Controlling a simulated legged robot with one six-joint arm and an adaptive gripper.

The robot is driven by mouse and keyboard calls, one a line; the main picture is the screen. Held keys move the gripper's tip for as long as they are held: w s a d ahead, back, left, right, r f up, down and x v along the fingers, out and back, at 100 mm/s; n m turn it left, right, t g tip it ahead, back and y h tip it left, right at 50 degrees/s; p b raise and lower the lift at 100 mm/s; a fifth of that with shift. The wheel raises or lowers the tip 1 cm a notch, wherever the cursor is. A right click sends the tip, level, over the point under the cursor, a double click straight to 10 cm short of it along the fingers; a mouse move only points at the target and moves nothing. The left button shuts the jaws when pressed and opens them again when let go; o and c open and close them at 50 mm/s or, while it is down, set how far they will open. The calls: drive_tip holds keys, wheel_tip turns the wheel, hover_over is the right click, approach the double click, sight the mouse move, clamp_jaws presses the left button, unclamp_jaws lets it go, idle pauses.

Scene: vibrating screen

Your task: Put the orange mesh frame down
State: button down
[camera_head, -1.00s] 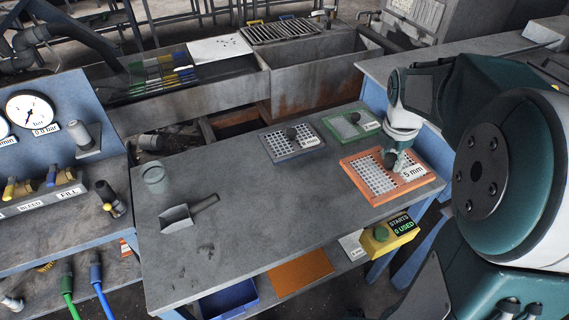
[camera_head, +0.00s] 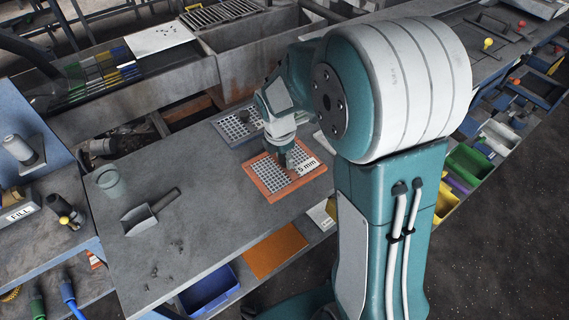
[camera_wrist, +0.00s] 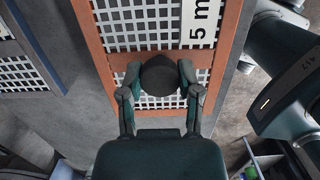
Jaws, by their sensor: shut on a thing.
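In the wrist view, the fingers (camera_wrist: 160,85) are shut on the dark round knob (camera_wrist: 160,73) on the crossbar of the orange frame (camera_wrist: 95,40). The frame looks level and close to the grey tabletop (camera_head: 200,225). I cannot tell whether it touches.
A scoop (camera_head: 148,213) and grey cup (camera_head: 110,181) are on the left. The table's front middle is clear. An orange sheet (camera_head: 275,250) and blue bin (camera_head: 208,288) are below.

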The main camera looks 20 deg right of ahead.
sight(284, 166)
drive_tip(key=shift+f, duration=1.45)
drive_tip(key=shift+c, duration=1.5)
unclamp_jaws()
drive_tip(key=shift+f, duration=0.15)
drive_tip(key=r, duration=0.4)
drive_tip(key=a+r, duration=0.1)
drive_tip(key=r, duration=0.6)
drive_tip(key=shift+s+a+r, duration=0.15)
drive_tip(key=shift+s+r, duration=0.05)
drive_tip(key=shift+r, duration=0.1)
drive_tip(key=shift+s+r, duration=0.25)
drive_tip(key=shift+r, duration=0.3)
drive_tip(key=s+r+m+t, duration=0.2)
drive_tip(key=s+r+m, duration=0.2)
drive_tip(key=s+m, duration=0.5)
drive_tip(key=s+r+m+t+y, duration=0.1)
drive_tip(key=s+r+m+t, duration=0.2)
drive_tip(key=s+m, duration=0.6)
drive_tip(key=r+m, duration=0.1)
drive_tip(key=m, duration=0.2)
drive_tip(key=shift+s+d+m, duration=0.2)
drive_tip(key=shift+d+m, duration=0.1)
drive_tip(key=shift+d, duration=0.1)
